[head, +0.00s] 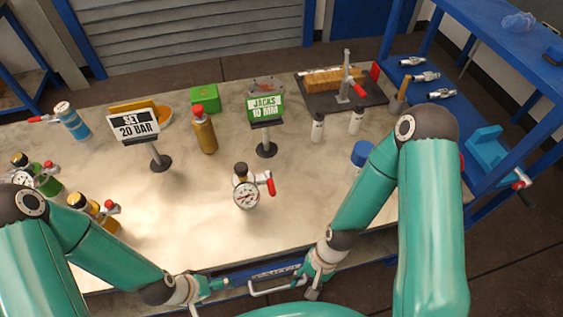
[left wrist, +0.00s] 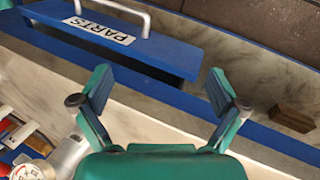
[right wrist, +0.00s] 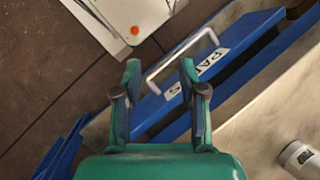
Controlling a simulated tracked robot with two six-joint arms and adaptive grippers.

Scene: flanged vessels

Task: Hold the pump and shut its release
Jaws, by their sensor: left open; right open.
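A unit with a round white gauge (head: 246,194) and a red lever (head: 270,183) stands mid-table; I take it as the pump, but cannot be sure. Its release position is not clear. My left gripper (head: 222,286) is open and empty at the table's front edge, below and left of it. Its spread fingers show in the left wrist view (left wrist: 160,88). My right gripper (head: 314,278) is open by the drawer handle, below and right of the gauge unit. In the right wrist view its fingers (right wrist: 160,75) have the handle (right wrist: 178,65) showing between them.
A blue drawer labelled PARTS (left wrist: 110,38) lies along the front edge. Other gauge fittings (head: 22,178) stand at left. A black tray (head: 345,98) is back right.

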